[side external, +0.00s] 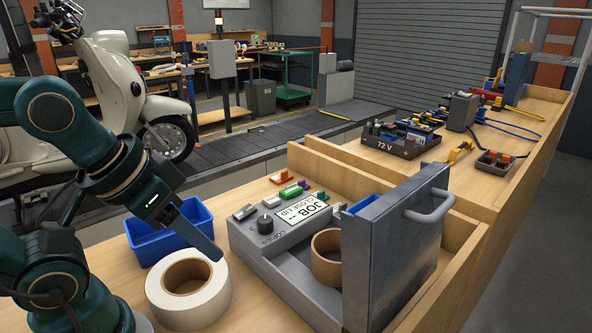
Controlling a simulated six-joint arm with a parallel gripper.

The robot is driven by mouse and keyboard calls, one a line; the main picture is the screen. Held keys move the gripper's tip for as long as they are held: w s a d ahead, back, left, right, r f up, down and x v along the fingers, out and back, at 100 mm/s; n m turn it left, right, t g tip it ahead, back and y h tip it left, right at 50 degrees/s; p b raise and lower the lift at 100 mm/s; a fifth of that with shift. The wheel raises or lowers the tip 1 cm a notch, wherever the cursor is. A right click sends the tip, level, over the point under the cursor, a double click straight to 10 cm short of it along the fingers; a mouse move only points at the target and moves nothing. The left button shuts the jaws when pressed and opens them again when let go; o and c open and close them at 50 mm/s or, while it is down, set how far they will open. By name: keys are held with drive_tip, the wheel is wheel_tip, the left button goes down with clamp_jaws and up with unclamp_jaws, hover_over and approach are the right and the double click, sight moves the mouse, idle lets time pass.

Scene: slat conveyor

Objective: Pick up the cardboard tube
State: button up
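The cardboard tube (326,258) is a short, wide brown ring. It stands in the open well of a grey control box (262,262), beside the raised metal lid (392,262), which hides part of its right side. My gripper (215,252) points down from the left, above and just behind a white tape roll (160,296) with a brown core. It is left of the tube and apart from it. Only one dark finger shows clearly, so its opening cannot be told. I see nothing held in it.
A blue bin (150,247) stands behind the tape roll. The box has a knob, coloured switches and a screen (303,211) reading "JOB CLOSE LID". The lid and its handle (436,208) rise high on the right. Wooden walls edge the bench; a 72 V battery tray (387,146) is behind.

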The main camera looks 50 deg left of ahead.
drive_tip(key=w+r+n, duration=0.3)
drive_tip(key=w+r, duration=0.2)
drive_tip(key=n+g, duration=0.3)
drive_tip(key=g, duration=0.1)
approach(313, 247)
drive_tip(key=w+a, duration=0.1)
drive_tip(key=shift+g, duration=0.8)
drive_tip(key=f, duration=0.4)
drive_tip(key=w+f, duration=0.1)
drive_tip(key=shift+d+f, duration=0.2)
drive_tip(key=shift+f, duration=2.7)
clamp_jaws()
